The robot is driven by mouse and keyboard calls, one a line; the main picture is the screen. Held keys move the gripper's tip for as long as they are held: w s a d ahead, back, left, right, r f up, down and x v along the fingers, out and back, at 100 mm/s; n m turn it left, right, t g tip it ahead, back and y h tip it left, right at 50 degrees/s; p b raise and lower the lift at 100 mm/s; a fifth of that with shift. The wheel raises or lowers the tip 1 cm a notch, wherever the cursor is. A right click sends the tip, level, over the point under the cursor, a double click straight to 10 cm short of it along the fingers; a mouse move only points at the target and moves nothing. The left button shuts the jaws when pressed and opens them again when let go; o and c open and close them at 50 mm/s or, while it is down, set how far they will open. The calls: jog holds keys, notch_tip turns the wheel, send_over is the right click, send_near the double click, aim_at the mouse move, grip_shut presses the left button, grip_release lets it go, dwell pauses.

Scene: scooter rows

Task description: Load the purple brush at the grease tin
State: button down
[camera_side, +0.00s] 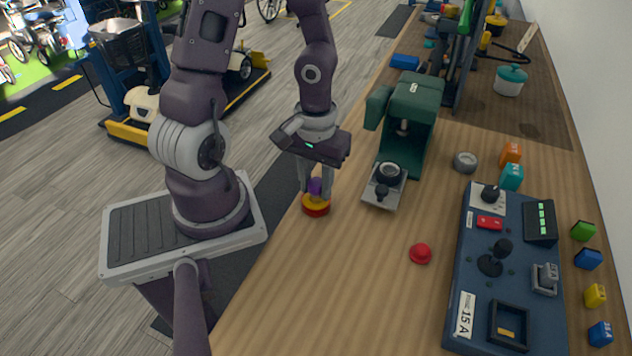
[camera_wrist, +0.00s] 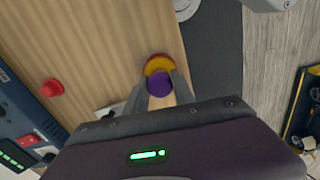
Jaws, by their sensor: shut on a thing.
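The purple brush (camera_side: 315,186) is held between the fingers of my gripper (camera_side: 316,188), which points down at the left edge of the bench. It also shows as a purple disc (camera_wrist: 160,84) between the fingertips in the wrist view. The grease tin (camera_side: 316,207), a low red tin with yellow inside, is directly under the brush on the bench. In the wrist view the tin (camera_wrist: 158,64) is partly covered by the brush. The brush's lower end is hidden, so I cannot tell how far it is into the tin.
A green press (camera_side: 412,112) stands just right of my gripper. A red knob (camera_side: 420,253) is on the bench at the front, and a blue control panel (camera_side: 515,290) is at right. Coloured blocks (camera_side: 588,258) lie beyond the panel. The bench between tin and panel is mostly clear.

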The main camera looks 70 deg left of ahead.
aim_at(316, 182)
notch_tip(316, 182, up, 6)
jog(key=shift+a+f, duration=0.1)
jog(key=shift+r, duration=0.65)
dwell(0.4)
